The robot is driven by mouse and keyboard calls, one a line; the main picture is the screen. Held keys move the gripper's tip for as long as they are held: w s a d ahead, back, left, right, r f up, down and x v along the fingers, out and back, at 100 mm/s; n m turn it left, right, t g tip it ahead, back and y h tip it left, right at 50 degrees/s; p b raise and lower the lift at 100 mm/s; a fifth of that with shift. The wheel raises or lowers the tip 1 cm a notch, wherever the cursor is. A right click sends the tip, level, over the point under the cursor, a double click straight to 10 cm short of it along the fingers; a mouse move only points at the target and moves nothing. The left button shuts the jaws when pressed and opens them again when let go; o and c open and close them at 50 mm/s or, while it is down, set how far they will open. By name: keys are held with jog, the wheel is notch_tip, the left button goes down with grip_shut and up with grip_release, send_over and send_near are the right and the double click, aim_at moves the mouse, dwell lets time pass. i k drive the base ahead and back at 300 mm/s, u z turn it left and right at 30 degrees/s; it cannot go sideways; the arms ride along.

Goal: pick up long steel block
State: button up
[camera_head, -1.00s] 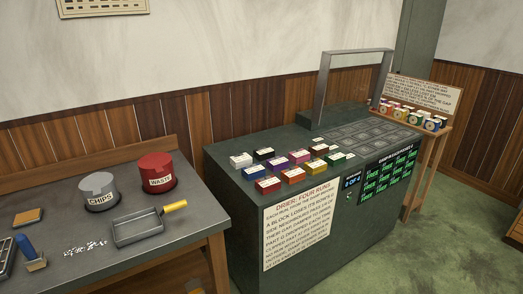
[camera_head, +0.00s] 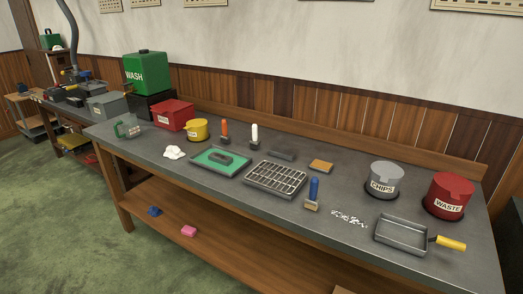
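A small, long dark grey bar (camera_head: 281,155) lies flat near the back of the long workbench, right of the white-handled brush (camera_head: 254,136) and behind the gridded tray (camera_head: 275,179). It looks like the long steel block, but it is too small in view to be sure. A dark piece (camera_head: 221,160) also lies on the green tray (camera_head: 208,163). My gripper is not in view.
The workbench (camera_head: 338,185) also bears a red box (camera_head: 174,115), yellow tub (camera_head: 196,130), blue-handled brush (camera_head: 313,194), grey pan (camera_head: 401,236), CHIPS bin (camera_head: 385,179) and WASTE bin (camera_head: 447,194). Green floor (camera_head: 60,195) is open at left.

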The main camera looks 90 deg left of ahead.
aim_at(289, 155)
jog(key=u, duration=1.8)
